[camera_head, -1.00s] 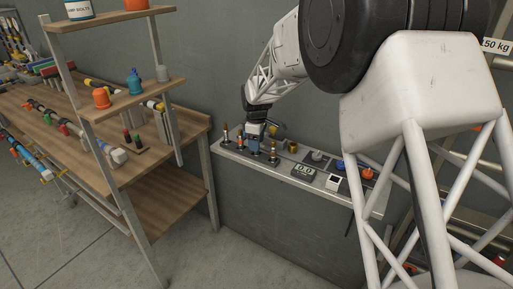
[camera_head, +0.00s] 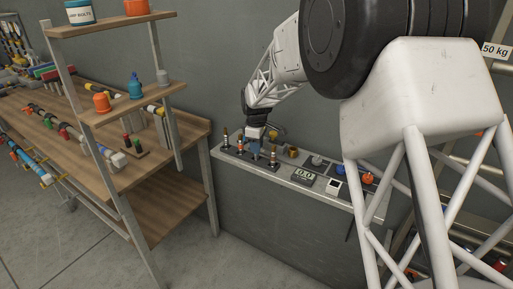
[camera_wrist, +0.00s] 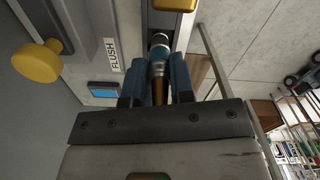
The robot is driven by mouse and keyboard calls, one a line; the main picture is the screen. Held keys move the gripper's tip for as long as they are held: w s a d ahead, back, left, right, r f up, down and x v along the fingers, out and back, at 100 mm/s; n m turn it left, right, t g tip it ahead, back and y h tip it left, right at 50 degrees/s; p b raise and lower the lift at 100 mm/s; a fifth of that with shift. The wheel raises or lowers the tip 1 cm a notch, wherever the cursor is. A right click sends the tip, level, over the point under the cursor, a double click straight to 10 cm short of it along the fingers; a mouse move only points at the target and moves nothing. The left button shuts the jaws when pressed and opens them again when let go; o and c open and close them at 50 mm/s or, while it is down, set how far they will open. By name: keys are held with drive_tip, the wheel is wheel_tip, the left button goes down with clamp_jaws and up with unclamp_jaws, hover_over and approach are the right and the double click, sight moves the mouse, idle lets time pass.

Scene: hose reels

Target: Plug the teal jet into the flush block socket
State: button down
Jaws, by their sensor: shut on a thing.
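My gripper (camera_wrist: 158,88) is shut on the teal jet (camera_wrist: 159,67). In the wrist view the jet lies between the two blue fingers, with a brass part near me, a silver middle and a teal band towards its far end. The flush block (camera_wrist: 100,62) is left of the jet, with a FLUSH label, a small blue screen and a brass knob (camera_wrist: 38,62). I cannot tell the socket apart, or whether the jet's far end touches anything. In the head view my gripper (camera_head: 254,136) is over the left part of the wall ledge; the jet is too small to make out there.
The wall ledge (camera_head: 283,180) carries several upright jets (camera_head: 240,145) close to my gripper, a display box (camera_head: 303,175) and coloured fittings to the right. A wooden shelf rack (camera_head: 180,130) stands left of it. Bare grey wall lies behind.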

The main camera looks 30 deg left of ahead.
drive_tip(key=shift+r, duration=0.65)
wheel_tip(320, 180, up, 2)
drive_tip(key=shift+r, duration=0.1)
drive_tip(key=s+d+r, duration=0.1)
drive_tip(key=s+d, duration=1)
drive_tip(key=shift+s, duration=0.25)
drive_tip(key=shift+r, duration=0.1)
drive_tip(key=w+d+r, duration=0.2)
drive_tip(key=w+d, duration=0.6)
drive_tip(key=shift+d, duration=0.4)
drive_tip(key=shift+w, duration=0.15)
drive_tip(key=w+a+f, duration=0.1)
drive_tip(key=w+a, duration=0.8)
drive_tip(key=w, duration=0.4)
drive_tip(key=shift+f, duration=0.25)
